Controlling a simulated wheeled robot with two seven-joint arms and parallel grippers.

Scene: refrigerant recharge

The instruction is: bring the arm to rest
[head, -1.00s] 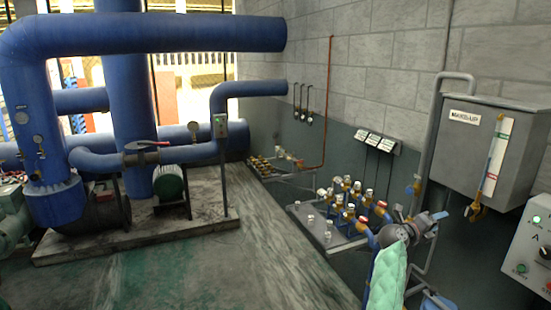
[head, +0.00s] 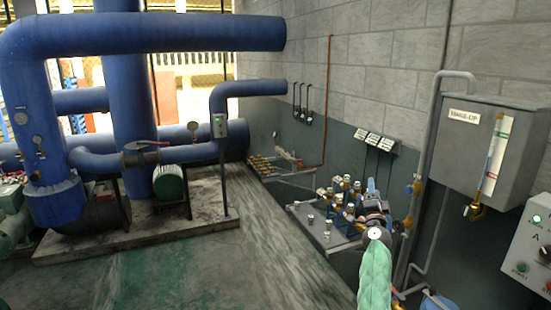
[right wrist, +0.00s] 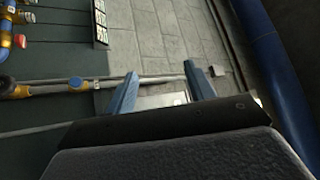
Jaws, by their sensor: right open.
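My right gripper (head: 380,203) is in the lower right of the head view, above the end of my green-padded right arm. It is in front of a grey bench (head: 320,238) with several valves on it. In the right wrist view the two blue fingers of the right gripper (right wrist: 161,76) stand apart with nothing between them. Beyond them I see grey wall and a pale surface. My left arm and left gripper are not in view.
A grey make-up tank (head: 467,160) with a yellow valve (head: 478,209) hangs on the wall to the right. A control panel (head: 525,250) is at the right edge. Blue pipes (head: 150,33) fill the left. The floor (head: 190,270) at lower left is clear.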

